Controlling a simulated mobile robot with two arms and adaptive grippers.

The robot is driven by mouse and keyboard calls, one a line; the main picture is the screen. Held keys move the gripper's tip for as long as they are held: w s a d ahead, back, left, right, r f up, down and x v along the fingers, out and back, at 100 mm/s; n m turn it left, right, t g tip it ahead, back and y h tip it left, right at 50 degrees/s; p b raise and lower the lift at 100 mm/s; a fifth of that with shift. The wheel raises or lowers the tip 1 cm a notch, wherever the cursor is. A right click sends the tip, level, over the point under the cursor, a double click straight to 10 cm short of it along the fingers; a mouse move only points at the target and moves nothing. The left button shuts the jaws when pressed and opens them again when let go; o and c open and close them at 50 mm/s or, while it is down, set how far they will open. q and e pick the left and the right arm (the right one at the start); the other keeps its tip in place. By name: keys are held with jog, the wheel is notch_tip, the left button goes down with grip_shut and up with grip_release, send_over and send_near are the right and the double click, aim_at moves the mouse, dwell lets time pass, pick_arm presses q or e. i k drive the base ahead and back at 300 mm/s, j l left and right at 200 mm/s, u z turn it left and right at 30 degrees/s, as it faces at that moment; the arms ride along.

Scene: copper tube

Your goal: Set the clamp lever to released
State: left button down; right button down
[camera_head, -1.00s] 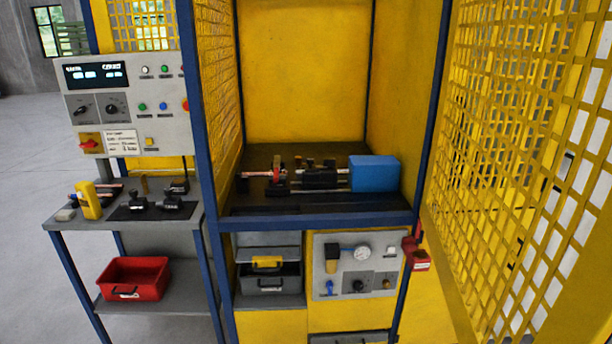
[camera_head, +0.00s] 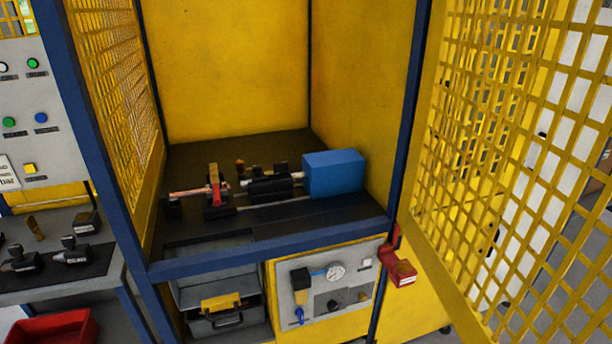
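The bench fixture sits on the dark deck (camera_head: 340,228) inside the yellow cabinet. A copper tube (camera_head: 188,192) lies at its left end, running into a dark clamp block with a red part (camera_head: 216,192). An upright brownish-yellow lever (camera_head: 213,172) stands at that clamp; I cannot tell its marked setting. A black cylindrical unit (camera_head: 270,189) and a blue box (camera_head: 334,173) are to the right. Neither of my grippers shows in the head view.
The yellow mesh door (camera_head: 500,150) stands open at the right. A blue frame post (camera_head: 100,150) and front rail (camera_head: 270,250) edge the cabinet opening. A red latch box (camera_head: 402,272) hangs at the right post. A side table (camera_head: 90,290) stands at the left.

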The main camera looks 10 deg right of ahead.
aim_at(215, 182)
jog(key=i+j+z, duration=0.35)
jog(key=i, duration=0.15)
jog(key=i+j+z, duration=0.35)
jog(key=i+j, duration=0.1)
